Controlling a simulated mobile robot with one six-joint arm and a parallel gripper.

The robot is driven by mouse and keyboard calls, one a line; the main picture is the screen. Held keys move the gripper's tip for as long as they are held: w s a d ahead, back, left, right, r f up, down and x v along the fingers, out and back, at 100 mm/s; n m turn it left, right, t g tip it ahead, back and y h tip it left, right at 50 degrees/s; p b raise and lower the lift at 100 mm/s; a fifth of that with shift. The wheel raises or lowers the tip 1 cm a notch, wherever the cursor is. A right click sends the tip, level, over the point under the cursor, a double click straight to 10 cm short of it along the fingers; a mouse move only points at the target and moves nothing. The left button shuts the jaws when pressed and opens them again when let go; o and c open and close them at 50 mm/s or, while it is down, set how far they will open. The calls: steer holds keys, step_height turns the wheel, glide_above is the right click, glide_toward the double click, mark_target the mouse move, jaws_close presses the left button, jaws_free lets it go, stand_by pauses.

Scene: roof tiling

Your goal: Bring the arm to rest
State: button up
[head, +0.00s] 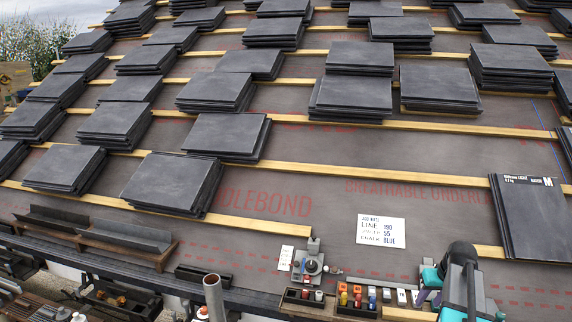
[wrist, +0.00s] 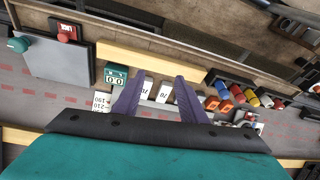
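My gripper (wrist: 160,80) shows in the wrist view as two purple fingers on a black bar with a teal body behind. The fingers stand apart with nothing held between them. Small white numbered blocks (wrist: 163,92) show beyond and between the fingers, and a green block with a number display (wrist: 116,75) lies just left of them. In the head view, teal and black parts, seemingly my arm (head: 461,258), stand at the lower right over the lower edge of the roof.
Stacks of dark slates (head: 172,182) sit across the battens (head: 290,172). A slate stack with a label (head: 530,215) stands at the right. A white note card (head: 381,230) lies on the underlay. Trays of coloured markers (head: 357,303) and a small device (head: 311,266) line the lower edge.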

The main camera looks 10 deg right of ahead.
steer(key=s+a+f+n+g+y+p, duration=0.1)
steer(key=s+a+f+p, duration=0.1)
steer(key=a+f, duration=0.55)
steer(key=s+a+f+n+g+p, duration=0.15)
steer(key=a+f, duration=0.35)
steer(key=a, duration=0.6)
steer(key=s+a+f+n+g+y+p, duration=0.1)
steer(key=s+a+f+g+p, duration=0.15)
steer(key=a+f, duration=0.55)
steer(key=s+a+f+g+p, duration=0.1)
steer(key=s+a, duration=0.3)
steer(key=s, duration=0.4)
steer(key=s+a+f+g+h, duration=0.1)
steer(key=s+a+f, duration=0.3)
steer(key=s, duration=0.5)
steer(key=s+a+f+g+p, duration=0.1)
steer(key=s+a+f, duration=0.2)
steer(key=s+a, duration=0.2)
steer(key=shift+s+a+m+g+h+p, duration=0.25)
steer(key=shift+s+m+g+h+p, duration=0.15)
steer(key=shift+s, duration=1.45)
